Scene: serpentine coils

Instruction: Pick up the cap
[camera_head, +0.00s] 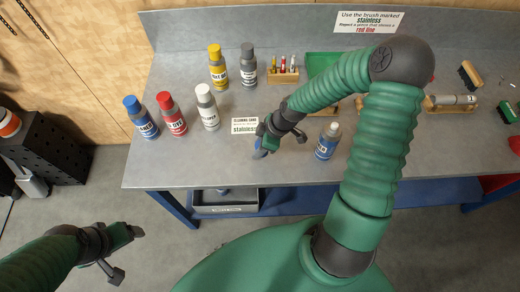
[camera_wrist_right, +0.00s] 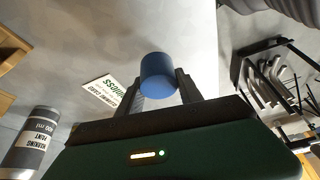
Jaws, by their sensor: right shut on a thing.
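The blue cap (camera_wrist_right: 158,76) is between the two fingers of my right gripper (camera_wrist_right: 162,88), which is shut on it. In the head view my right gripper (camera_head: 264,146) is over the front part of the bench, and a bit of the blue cap (camera_head: 260,154) shows below its fingers. A blue-labelled bottle (camera_head: 327,143) with a pale bare neck stands upright to the right of this gripper, apart from it. My left gripper (camera_head: 124,254) is at the lower left, over the floor in front of the bench, its fingers apart and empty.
On the grey bench (camera_head: 270,176) stand blue-capped (camera_head: 140,116), red-capped (camera_head: 171,114), white-capped (camera_head: 207,106), yellow-capped (camera_head: 217,67) and grey-capped (camera_head: 248,65) bottles. A cleaning card (camera_head: 244,125) lies beside my right gripper. A green tray (camera_head: 322,63) and brushes are farther back and right.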

